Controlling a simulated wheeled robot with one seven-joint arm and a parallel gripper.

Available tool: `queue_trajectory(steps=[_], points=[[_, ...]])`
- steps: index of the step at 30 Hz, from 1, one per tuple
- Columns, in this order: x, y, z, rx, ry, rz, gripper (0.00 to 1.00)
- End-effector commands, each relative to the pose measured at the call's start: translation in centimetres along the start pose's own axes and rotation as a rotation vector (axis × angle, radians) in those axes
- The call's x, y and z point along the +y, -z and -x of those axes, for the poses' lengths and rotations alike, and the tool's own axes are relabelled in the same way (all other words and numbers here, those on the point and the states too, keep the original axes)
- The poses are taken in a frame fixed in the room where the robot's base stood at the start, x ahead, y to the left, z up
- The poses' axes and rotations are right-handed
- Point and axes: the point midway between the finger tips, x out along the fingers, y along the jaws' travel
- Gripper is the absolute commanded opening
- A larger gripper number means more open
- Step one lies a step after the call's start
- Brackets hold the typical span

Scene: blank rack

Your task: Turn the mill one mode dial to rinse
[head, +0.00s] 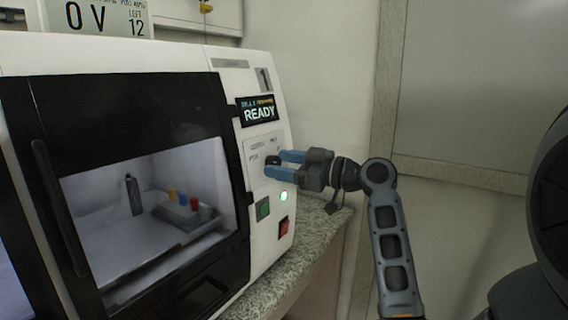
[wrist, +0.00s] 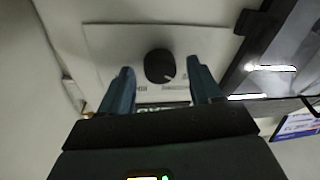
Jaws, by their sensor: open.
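The mill (head: 265,85) is a white machine with a black-framed door, at the left of the head view. The dial also shows in the head view (head: 273,160), partly covered by my fingers. My gripper (head: 279,164) has blue fingers and is at the panel. In the wrist view my gripper (wrist: 158,82) is open, with one finger on each side of the dial and visible gaps. The mode labels are too small to read.
A display (head: 258,111) above the dial reads READY. Below the dial are a green button (head: 263,209), a lit green lamp (head: 283,196) and a red switch (head: 284,227). The closed door window (head: 110,235) shows several small items inside. A granite counter (head: 305,240) lies under the machine.

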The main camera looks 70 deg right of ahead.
Motion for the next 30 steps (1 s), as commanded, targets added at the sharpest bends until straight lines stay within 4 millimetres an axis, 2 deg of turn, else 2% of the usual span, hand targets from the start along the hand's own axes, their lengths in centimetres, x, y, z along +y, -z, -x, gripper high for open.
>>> queue_trajectory(steps=[5,22,30], points=[[-0.01,-0.01,-0.01,0.000,0.000,0.000,0.63],[-0.03,0.01,0.01,0.001,0.001,0.000,0.08],[-0.10,0.05,-0.04,0.003,-0.002,-0.026,0.08]])
